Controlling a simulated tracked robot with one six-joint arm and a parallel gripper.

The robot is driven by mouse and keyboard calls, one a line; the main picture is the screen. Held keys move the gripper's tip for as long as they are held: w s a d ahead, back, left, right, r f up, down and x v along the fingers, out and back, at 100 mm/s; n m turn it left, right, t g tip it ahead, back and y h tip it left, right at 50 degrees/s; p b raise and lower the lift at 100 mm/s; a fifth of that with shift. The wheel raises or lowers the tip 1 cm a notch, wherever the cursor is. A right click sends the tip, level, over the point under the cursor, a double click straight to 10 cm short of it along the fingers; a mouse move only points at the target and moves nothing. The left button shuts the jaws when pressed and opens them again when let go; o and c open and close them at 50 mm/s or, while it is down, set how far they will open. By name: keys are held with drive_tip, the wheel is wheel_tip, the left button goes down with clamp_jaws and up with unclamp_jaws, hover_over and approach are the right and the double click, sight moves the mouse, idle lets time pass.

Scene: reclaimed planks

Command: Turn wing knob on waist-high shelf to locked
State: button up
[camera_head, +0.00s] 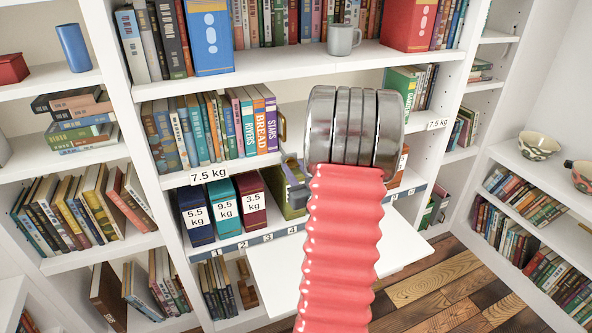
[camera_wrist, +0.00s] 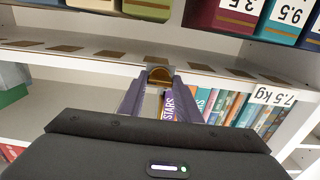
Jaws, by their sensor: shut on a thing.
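A brass wing knob (camera_wrist: 160,75) sits at the white shelf edge in the wrist view, between my two dark purple fingers. My gripper (camera_wrist: 160,88) is shut on it, one finger on each side. In the head view my gripper (camera_head: 291,178) shows just left of my arm, at the edge of the shelf below the STARS book. The knob itself cannot be clearly made out there, and my arm covers the part of the shelf to the right. I cannot read any lock mark or the knob's exact angle.
Books (camera_head: 231,125) stand on the shelf above the 7.5 kg label (camera_head: 209,175). Below are weight-marked boxes (camera_head: 223,204) and an olive box (camera_head: 287,193). A white panel (camera_head: 275,278) juts out lower down.

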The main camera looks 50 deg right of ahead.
drive_tip(key=shift+s+d, duration=0.1)
drive_tip(key=shift+o, duration=0.2)
drive_tip(key=shift+n, duration=0.4)
drive_tip(key=n, duration=1.7)
drive_tip(key=shift+a+f, duration=0.2)
drive_tip(key=o, duration=1)
drive_tip(key=shift+r, duration=0.15)
